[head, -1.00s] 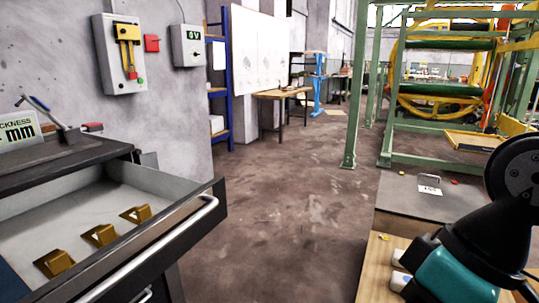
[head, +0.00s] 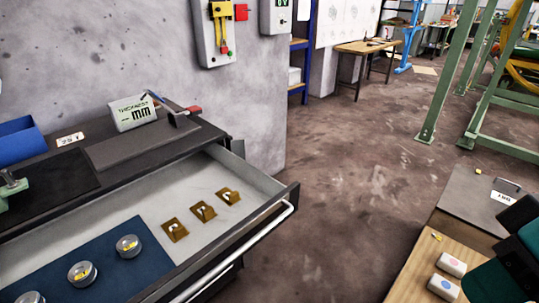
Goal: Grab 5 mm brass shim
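Three folded brass pieces lie in a row on the pale floor of an open drawer: a near one (head: 175,230), a middle one (head: 203,211) and a far one (head: 228,196). Any thickness marks on them are too small to read, so I cannot tell which is the 5 mm shim. The drawer (head: 292,200) has a long bar handle. Part of my arm, teal and black, shows at the lower right, away from the drawer. My gripper's fingertips are not in view.
Round tins (head: 128,246) with yellow labels sit on a blue mat (head: 60,262) in the drawer. A thickness display (head: 132,112) and a blue bin (head: 20,140) stand on the cabinet top. A wooden bench (head: 405,282) is at right. Open floor lies between.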

